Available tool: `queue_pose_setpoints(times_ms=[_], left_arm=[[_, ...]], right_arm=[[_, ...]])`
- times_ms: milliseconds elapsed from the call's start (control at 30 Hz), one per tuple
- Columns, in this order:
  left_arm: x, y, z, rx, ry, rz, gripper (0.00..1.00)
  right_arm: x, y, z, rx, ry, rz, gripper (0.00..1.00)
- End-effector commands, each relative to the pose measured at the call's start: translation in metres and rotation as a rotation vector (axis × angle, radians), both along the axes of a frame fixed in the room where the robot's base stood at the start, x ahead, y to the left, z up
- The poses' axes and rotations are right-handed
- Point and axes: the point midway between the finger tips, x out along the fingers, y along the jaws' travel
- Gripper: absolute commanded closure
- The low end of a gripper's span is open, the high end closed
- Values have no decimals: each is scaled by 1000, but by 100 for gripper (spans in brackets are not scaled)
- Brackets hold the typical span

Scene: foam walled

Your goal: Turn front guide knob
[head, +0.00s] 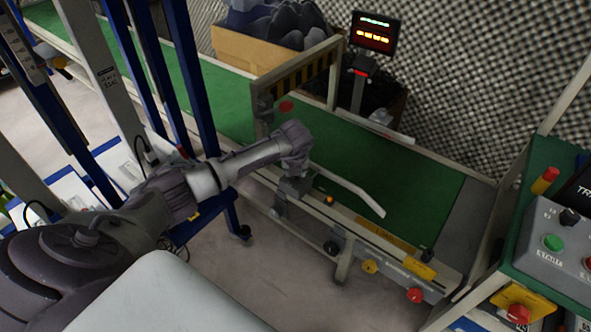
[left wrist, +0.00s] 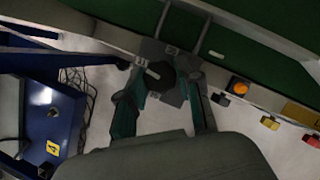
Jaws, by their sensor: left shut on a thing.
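The front guide knob (left wrist: 160,76) is dark and round with a pale pointer mark, on a grey plate on the conveyor's front side rail in the left wrist view. My left gripper (head: 291,190) reaches the front edge of the conveyor in the head view. In the left wrist view its two fingers stand either side of the knob, and it is shut on the knob. The knob is hidden behind the gripper in the head view. A pale guide rail (head: 348,188) lies slanted over the green belt (head: 375,165). My right gripper is not in view.
Yellow (head: 369,267) and red (head: 414,295) buttons sit along the conveyor's front, right of the gripper. A striped gate frame (head: 300,76) spans the belt. A control box (head: 560,240) stands at right. Blue posts (head: 190,75) stand at left.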

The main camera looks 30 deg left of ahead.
Motion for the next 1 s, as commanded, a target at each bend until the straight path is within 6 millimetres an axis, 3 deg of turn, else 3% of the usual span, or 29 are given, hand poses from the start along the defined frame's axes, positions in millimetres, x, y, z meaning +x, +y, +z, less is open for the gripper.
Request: queue_pose_setpoints(times_ms=[333,367,500,833,1000], left_arm=[[0,0,0,0,0,2,100],[0,0,0,0,0,2,62],[0,0,0,0,0,2,41],[-1,0,2,0,0,1,41],[-6,-4,21,0,-2,-2,41]], right_arm=[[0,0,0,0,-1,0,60],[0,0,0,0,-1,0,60],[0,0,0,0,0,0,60],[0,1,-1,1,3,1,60],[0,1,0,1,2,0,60]])
